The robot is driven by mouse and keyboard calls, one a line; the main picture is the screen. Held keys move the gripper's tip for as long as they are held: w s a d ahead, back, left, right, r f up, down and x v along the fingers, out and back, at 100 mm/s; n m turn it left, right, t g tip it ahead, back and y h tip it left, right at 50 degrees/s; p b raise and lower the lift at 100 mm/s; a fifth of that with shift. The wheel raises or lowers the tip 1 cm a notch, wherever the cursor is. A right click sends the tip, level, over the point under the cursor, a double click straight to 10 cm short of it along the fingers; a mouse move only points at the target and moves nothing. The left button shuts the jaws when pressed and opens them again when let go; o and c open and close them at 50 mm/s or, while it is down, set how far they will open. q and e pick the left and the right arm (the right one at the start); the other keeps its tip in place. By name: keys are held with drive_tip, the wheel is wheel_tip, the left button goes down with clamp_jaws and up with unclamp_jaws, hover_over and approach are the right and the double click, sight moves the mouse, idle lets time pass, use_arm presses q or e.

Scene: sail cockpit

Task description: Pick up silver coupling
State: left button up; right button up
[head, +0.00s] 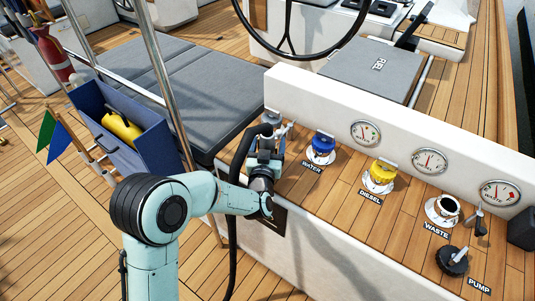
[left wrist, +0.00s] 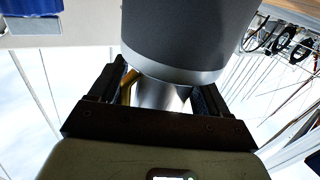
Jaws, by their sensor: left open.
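The silver coupling (left wrist: 160,95) shows in the left wrist view as a bright metal neck under a wide dark grey cylinder (left wrist: 185,35). My left gripper (left wrist: 160,90) is open, with one dark finger on each side of the neck. I cannot tell whether the fingers touch it. In the head view my left gripper (head: 264,160) is at the left end of the wooden ledge, by a grey hose fitting (head: 271,117). The gripper and wrist hide most of the coupling there. My right gripper is not in view.
A black hose (head: 233,190) hangs beside my wrist. On the ledge stand the blue water cap (head: 323,143), yellow diesel cap (head: 382,172), open waste fitting (head: 444,209) and black pump knob (head: 453,260). A blue box (head: 122,135) and steel rail (head: 163,75) stand left.

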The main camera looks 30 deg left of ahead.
use_arm(q)
drive_tip(key=shift+r, duration=0.1)
drive_tip(key=c, duration=1.4)
wheel_tip(320, 180, up, 23)
drive_tip(key=p, duration=0.8)
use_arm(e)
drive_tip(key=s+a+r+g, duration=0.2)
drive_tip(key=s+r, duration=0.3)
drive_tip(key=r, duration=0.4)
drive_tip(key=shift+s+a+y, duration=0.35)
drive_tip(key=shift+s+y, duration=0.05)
